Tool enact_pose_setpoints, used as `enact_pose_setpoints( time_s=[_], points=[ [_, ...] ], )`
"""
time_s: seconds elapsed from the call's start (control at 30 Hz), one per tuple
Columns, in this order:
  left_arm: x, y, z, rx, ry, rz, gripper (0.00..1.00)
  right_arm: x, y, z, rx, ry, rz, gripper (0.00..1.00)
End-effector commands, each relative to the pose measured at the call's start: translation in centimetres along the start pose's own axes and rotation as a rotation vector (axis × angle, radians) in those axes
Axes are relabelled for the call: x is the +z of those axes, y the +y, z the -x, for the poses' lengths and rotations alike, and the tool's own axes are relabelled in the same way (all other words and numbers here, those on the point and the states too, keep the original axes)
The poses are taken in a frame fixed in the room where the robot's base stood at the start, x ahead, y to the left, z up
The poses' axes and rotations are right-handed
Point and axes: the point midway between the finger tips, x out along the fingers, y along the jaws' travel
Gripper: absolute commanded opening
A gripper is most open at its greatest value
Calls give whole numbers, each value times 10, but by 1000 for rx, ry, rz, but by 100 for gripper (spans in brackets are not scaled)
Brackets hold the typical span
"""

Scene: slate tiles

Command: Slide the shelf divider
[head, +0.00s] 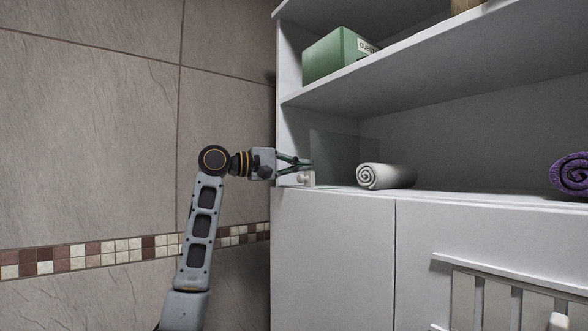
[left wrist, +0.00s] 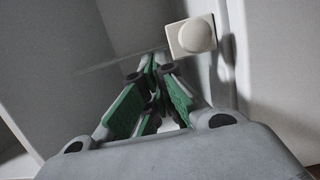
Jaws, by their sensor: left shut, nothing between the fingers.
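The shelf divider (head: 345,148) is a clear, greyish panel standing upright on the lower shelf, near its left end. A small pale block with a round knob (head: 307,178) sits at the panel's front lower corner; the knob also shows in the left wrist view (left wrist: 198,37). My left gripper (head: 309,163) is shut and empty at the front left of the shelf, just above and beside the knob. In the left wrist view its closed fingertips (left wrist: 155,62) are left of the knob; I cannot tell whether they touch the panel. My right gripper is not in view.
A rolled white towel (head: 385,176) lies right of the divider, and a rolled purple towel (head: 572,174) lies farther right. Bare shelf (head: 480,192) separates them. A green box (head: 338,56) stands on the upper shelf. The cabinet's left side wall (head: 289,135) is close to my gripper.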

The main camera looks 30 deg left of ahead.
Motion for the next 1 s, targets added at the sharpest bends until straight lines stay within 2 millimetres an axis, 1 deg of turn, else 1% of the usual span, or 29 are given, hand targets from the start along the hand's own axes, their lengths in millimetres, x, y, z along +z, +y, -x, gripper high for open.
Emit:
enact_pose_setpoints(
  time_s=[0.03, 0.2, 0.3, 0.4, 0.5, 0.7, 1.0],
  points=[
    [9, -1, -2, 0, -3, -4, 0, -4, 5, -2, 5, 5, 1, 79],
    [33, 0, -8, 1, -4, -3, 0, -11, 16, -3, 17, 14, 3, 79],
    [46, 0, -12, 0, -3, -3, 0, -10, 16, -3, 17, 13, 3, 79],
    [54, 0, -14, 1, -3, -1, 0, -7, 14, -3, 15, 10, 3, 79],
    [58, 0, -14, 1, -2, -1, 0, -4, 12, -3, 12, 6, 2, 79],
    [58, 0, -14, 1, -2, 0, 0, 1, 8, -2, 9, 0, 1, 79],
    [57, 0, -15, 1, -2, 0, 0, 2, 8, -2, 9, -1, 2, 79]
  ],
)
